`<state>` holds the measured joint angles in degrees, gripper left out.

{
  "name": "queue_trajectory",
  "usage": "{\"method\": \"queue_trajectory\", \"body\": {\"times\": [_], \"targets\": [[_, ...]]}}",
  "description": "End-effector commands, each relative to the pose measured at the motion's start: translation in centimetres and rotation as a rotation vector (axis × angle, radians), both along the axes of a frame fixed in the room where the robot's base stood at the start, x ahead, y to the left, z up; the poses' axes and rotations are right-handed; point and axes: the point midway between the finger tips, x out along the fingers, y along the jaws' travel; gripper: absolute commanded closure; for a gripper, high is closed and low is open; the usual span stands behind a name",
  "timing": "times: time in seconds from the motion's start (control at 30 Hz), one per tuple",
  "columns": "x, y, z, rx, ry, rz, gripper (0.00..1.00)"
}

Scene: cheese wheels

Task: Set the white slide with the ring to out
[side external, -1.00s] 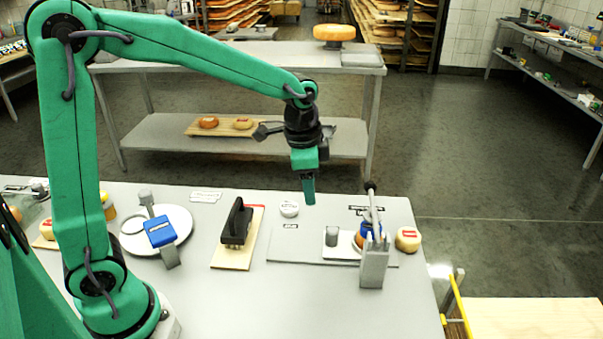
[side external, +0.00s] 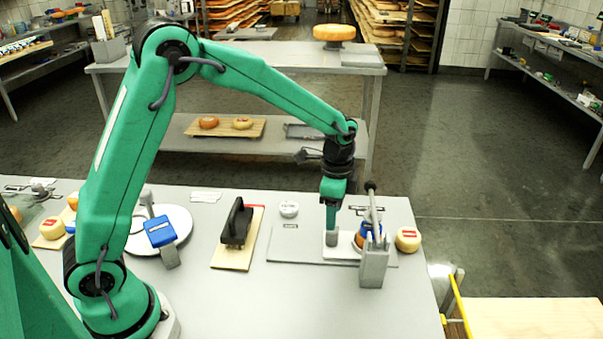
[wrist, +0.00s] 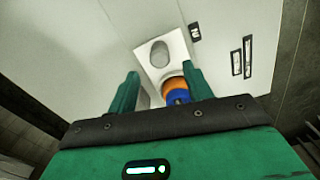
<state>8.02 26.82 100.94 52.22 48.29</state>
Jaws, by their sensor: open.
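The white slide (side external: 345,249) lies on a flat grey plate (side external: 300,251) at the right of the bench. It carries a grey upright knob (side external: 331,239); the knob shows from above as a grey oval in the wrist view (wrist: 159,51). My gripper (side external: 331,227) points down at the knob. In the wrist view my gripper (wrist: 160,72) is open, with the knob ahead between its fingertips; contact cannot be told.
A black-handled brush-like tool (side external: 237,223) lies on a board to the left. Bench front is clear.

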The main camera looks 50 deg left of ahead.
Motion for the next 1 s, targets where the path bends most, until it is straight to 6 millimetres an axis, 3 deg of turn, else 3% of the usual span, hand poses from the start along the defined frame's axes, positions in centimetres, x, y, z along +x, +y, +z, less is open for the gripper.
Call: {"method": "queue_trajectory", "body": {"times": [0.6, 1.0], "targets": [[-0.1, 0.0, -6.5, 0.001, 0.003, 0.001, 0.50], [-0.1, 0.0, -7.2, 0.000, 0.001, 0.001, 0.50]]}}
